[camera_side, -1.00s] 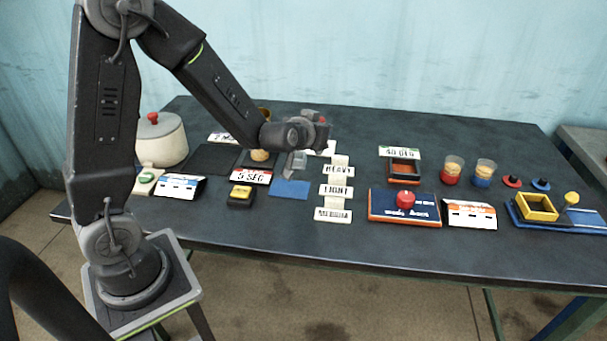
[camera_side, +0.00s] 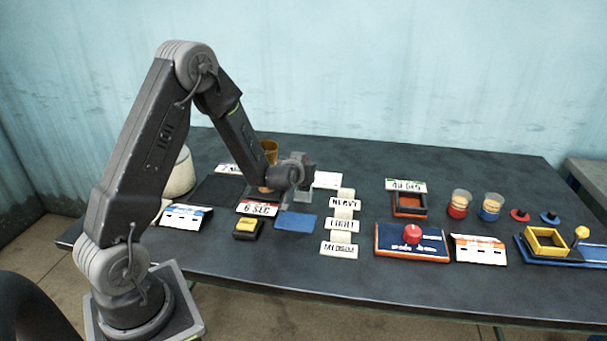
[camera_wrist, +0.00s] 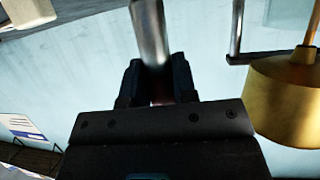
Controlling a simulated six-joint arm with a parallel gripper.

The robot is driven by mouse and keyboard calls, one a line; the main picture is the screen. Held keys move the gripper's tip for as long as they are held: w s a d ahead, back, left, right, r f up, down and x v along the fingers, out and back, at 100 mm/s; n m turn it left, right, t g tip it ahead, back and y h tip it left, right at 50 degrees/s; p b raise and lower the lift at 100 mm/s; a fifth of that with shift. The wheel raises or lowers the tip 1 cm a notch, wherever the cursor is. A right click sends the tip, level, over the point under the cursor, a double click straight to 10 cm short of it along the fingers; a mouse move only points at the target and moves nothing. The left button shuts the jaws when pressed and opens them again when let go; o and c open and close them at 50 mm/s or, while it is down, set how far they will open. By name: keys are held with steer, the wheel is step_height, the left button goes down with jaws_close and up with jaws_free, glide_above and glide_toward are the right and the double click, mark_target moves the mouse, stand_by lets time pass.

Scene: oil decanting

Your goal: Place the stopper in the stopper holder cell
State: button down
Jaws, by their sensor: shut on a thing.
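My gripper (camera_side: 300,172) is above the back middle of the table. In the wrist view, its fingers (camera_wrist: 158,82) are shut on a grey metallic cylindrical piece with a reddish patch at its base. This looks like the stopper (camera_wrist: 150,38), though its full shape is hidden. I cannot tell which of the cells is the stopper holder. A clear, glass-like block (camera_side: 303,197) shows just below the gripper, and I cannot tell what it is. A brass vessel (camera_side: 269,150) stands close behind the gripper; a brass body (camera_wrist: 288,100) fills the right of the wrist view.
Blue pad (camera_side: 296,223) and word blocks (camera_side: 341,225) lie in front. To the right are an orange-brown square tray (camera_side: 409,203), red-knobbed panel (camera_side: 385,250), two cups (camera_side: 491,206) and yellow box (camera_side: 546,240). A pale pot (camera_side: 180,175) is partly hidden behind my arm.

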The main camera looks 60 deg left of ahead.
steer(key=shift+f, duration=0.85)
steer(key=shift+f, duration=0.35)
